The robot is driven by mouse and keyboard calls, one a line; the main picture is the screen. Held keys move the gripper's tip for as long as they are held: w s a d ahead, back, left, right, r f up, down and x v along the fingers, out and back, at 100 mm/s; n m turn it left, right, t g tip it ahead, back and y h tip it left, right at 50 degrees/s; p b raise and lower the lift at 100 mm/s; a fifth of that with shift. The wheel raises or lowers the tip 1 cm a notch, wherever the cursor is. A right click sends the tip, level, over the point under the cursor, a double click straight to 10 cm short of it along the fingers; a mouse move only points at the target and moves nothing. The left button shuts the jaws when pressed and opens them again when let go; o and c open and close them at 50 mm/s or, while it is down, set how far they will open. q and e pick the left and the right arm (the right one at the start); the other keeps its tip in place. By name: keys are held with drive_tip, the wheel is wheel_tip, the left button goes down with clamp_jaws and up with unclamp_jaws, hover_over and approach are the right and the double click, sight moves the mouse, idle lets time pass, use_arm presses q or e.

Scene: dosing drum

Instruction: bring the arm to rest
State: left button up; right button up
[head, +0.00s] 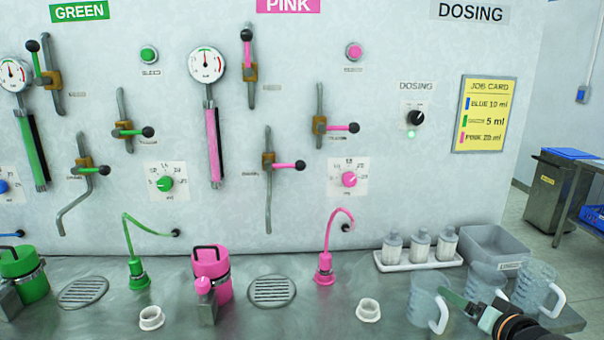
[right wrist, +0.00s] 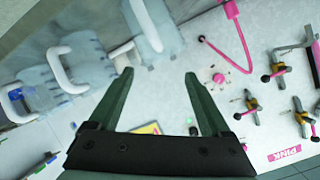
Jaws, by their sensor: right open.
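My right gripper (head: 452,298) comes in at the lower right of the head view, over the bench among the clear jugs. In the right wrist view its two dark green fingers (right wrist: 159,75) are spread wide with nothing between them. One clear jug (head: 425,297) stands just left of the fingertips, and a second (head: 488,277) stands behind the gripper. A third jug (head: 536,284) stands to its right. Whether the fingers touch a jug cannot be told. My left gripper is in neither view.
A grey bin (head: 492,243) and a white tray (head: 418,263) with three bottles stand behind the jugs. The pink spout (head: 325,270) and a white cup (head: 368,311) are to the left. Pink valve handles (head: 290,166) project from the wall panel.

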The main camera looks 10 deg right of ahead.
drive_tip(key=s+a+f+n+g+y, duration=0.1)
drive_tip(key=s+a+f, duration=0.15)
drive_tip(key=f, duration=0.35)
drive_tip(key=s+a+f+n+g, duration=0.1)
drive_tip(key=s+a+f+n, duration=0.15)
drive_tip(key=f, duration=0.45)
drive_tip(key=s+a+f+n+g+y+p, duration=0.2)
drive_tip(key=s+a+f+n, duration=0.3)
drive_tip(key=s+a+f, duration=0.9)
drive_tip(key=s+a, duration=0.2)
drive_tip(key=a, duration=0.2)
drive_tip(key=shift+a+f+n, duration=0.25)
drive_tip(key=shift+f+n, duration=0.1)
